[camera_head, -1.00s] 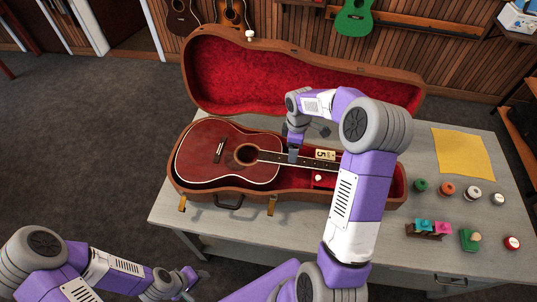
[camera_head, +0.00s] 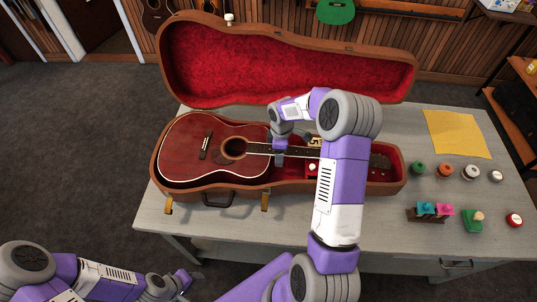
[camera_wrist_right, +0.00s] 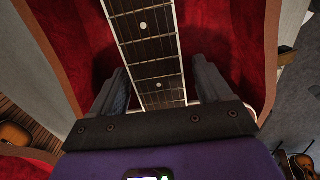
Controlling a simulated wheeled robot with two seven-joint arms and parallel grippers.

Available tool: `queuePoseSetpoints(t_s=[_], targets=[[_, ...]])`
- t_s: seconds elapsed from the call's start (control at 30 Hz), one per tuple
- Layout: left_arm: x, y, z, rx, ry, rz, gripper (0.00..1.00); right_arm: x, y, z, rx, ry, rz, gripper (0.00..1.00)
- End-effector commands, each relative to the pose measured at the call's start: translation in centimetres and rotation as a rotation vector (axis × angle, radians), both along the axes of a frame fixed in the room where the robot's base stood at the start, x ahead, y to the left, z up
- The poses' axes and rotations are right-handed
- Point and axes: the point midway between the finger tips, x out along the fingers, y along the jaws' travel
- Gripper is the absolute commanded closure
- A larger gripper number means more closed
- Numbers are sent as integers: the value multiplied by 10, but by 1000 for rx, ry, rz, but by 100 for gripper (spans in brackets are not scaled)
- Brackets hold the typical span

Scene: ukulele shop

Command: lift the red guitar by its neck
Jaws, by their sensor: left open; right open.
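The red guitar (camera_head: 190,135) lies face up in an open brown case (camera_head: 240,192) with red lining, on a grey table (camera_head: 165,222). Its body is at the left and its dark neck runs right, partly hidden behind my right arm. My right gripper (camera_head: 280,160) is over the neck, just right of the body. In the wrist view, its open fingers (camera_wrist_right: 163,85) stand on either side of the fretted neck (camera_wrist_right: 155,55), with gaps visible. My left gripper (camera_head: 190,282) is low at the left, away from the case, its jaws small in view.
The case lid (camera_head: 285,65) stands open behind. At the table's right are a yellow cloth (camera_head: 457,134), several small round items, a brown rack (camera_head: 428,215) with pink and teal pieces, and a green block (camera_head: 473,222). A green ukulele (camera_head: 335,12) hangs on the wall.

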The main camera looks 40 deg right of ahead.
Motion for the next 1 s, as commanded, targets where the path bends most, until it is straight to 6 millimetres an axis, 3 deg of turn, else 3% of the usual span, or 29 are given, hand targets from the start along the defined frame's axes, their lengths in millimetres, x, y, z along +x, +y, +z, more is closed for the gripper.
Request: queuePoseSetpoints(t_s=[0.1, 0.33, 0.83, 1.0], targets=[[0, 0, -1, 0, 0, 0, 54, 0, 0, -11, 1, 1, 0, 22], [0, 0, -1, 0, 0, 0, 54, 0, 0, -12, 0, 0, -1, 22], [0, 0, -1, 0, 0, 0, 54, 0, 0, -11, -1, -1, -1, 97], [0, 0, -1, 0, 0, 0, 54, 0, 0, -11, -1, -1, -1, 100]])
